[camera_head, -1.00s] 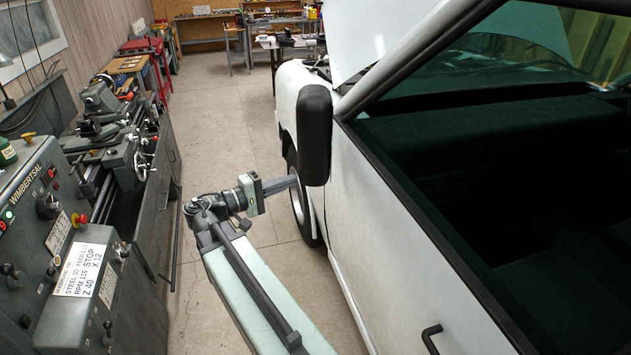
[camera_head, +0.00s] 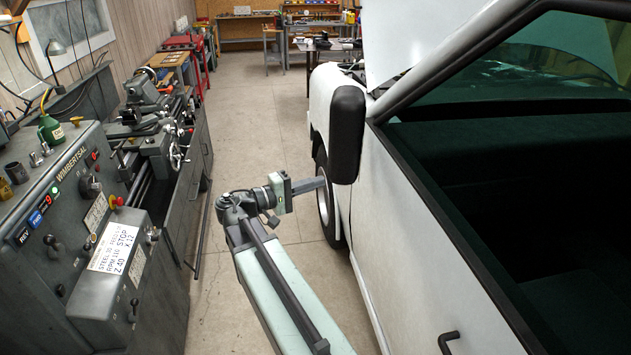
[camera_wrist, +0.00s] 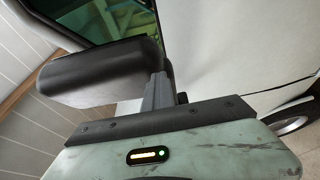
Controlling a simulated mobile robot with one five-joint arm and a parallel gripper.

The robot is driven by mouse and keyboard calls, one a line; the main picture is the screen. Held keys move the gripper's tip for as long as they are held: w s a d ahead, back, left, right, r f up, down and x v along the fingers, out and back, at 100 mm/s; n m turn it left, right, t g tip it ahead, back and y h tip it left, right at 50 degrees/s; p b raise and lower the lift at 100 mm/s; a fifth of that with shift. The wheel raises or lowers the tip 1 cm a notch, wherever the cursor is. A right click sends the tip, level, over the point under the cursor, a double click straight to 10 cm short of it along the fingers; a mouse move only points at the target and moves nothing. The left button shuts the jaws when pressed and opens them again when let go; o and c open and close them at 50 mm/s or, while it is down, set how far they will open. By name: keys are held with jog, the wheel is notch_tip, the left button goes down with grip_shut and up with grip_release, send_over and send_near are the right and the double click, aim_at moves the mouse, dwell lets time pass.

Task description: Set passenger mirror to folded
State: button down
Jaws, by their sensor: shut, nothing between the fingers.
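The passenger mirror (camera_head: 347,135) is a black padded-looking housing standing out from the white truck's door, near the front window post. It also shows in the wrist view (camera_wrist: 98,72), lying across the upper left. My gripper (camera_head: 322,183) is shut and empty, just left of and below the mirror in the head view. In the wrist view its closed grey fingers (camera_wrist: 157,90) are close by the right end of the mirror housing. I cannot tell whether they touch it. The mirror's mount is mostly hidden behind the housing.
The truck door (camera_head: 420,250) with its black handle (camera_head: 448,342) borders the arm on the right. A grey lathe (camera_head: 150,130) and its control panel (camera_head: 80,210) stand on the left. Clear concrete floor (camera_head: 255,110) runs between them toward workbenches at the back.

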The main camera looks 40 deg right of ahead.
jog(key=w+a, duration=0.1)
jog(key=a, duration=0.6)
jog(key=shift+w+a, duration=0.2)
jog(key=s+d, duration=0.2)
jog(key=d, duration=0.4)
jog(key=shift+s+r, duration=0.15)
jog(key=shift+s, duration=0.05)
jog(key=shift+w+d, duration=0.1)
